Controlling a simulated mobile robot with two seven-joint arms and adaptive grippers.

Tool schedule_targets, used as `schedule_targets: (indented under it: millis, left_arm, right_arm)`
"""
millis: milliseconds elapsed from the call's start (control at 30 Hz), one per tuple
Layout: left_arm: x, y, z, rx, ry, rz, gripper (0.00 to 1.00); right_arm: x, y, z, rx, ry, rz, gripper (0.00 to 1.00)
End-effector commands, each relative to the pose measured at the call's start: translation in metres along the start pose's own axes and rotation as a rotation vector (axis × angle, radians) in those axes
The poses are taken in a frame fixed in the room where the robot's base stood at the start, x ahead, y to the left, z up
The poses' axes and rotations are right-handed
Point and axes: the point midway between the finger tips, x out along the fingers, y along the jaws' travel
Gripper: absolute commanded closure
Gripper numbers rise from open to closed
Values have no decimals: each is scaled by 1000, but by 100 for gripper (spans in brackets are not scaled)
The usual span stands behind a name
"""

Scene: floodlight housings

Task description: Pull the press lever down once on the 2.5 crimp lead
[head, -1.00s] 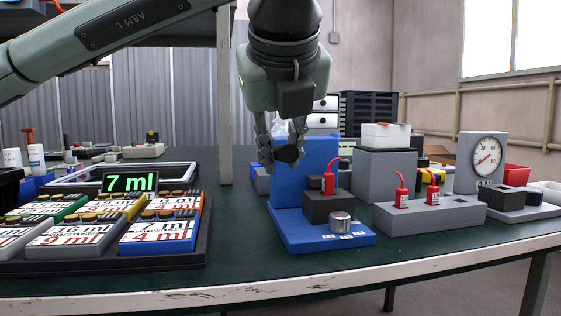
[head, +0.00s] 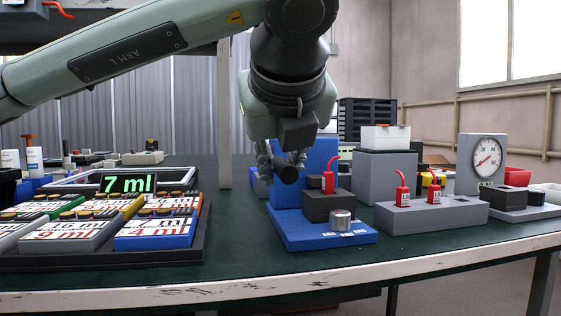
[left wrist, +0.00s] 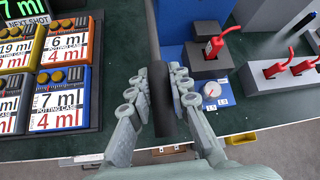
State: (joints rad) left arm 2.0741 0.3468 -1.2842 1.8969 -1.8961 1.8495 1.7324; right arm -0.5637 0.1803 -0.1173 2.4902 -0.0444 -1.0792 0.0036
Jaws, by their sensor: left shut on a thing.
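The blue press (head: 311,235) stands mid-table, with a dark block (head: 328,206) on its base. A red crimp lead (head: 328,183) stands upright in that block; it also shows in the left wrist view (left wrist: 214,47). A silver dial knob (head: 341,219) sits in front, with small white labels. The press lever's black handle (head: 287,173) is in front of the press's upright; it also shows in the left wrist view (left wrist: 163,105). My left gripper (head: 282,160) is shut on the handle from above, one finger on each side. My right gripper is not in view.
Potting-case boxes fill a dark tray (head: 110,259) at left, below a green 7 ml display (head: 128,184). Right of the press, a grey block (head: 433,215) holds two red leads (head: 403,190). A dial gauge (head: 488,157) stands farther right. Table between tray and press is clear.

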Motion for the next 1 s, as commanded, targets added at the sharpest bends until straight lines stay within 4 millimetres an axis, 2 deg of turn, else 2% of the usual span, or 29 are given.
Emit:
schedule_targets:
  millis: [267,567,600,733,767,1000]
  left_arm:
    - [1,1,-5,9,4,2,100]
    - [13,4,-19,24,-95,-13,100]
    - [12,4,-17,21,-93,-12,76]
    - [12,4,-16,19,-94,-12,60]
    - [12,4,-16,18,-94,-12,57]
    - [12,4,-14,15,-97,-14,57]
  right_arm:
    - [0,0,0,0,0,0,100]
    - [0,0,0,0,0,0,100]
    - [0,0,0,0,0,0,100]
    - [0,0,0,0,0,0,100]
    - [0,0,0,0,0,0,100]
    - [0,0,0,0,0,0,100]
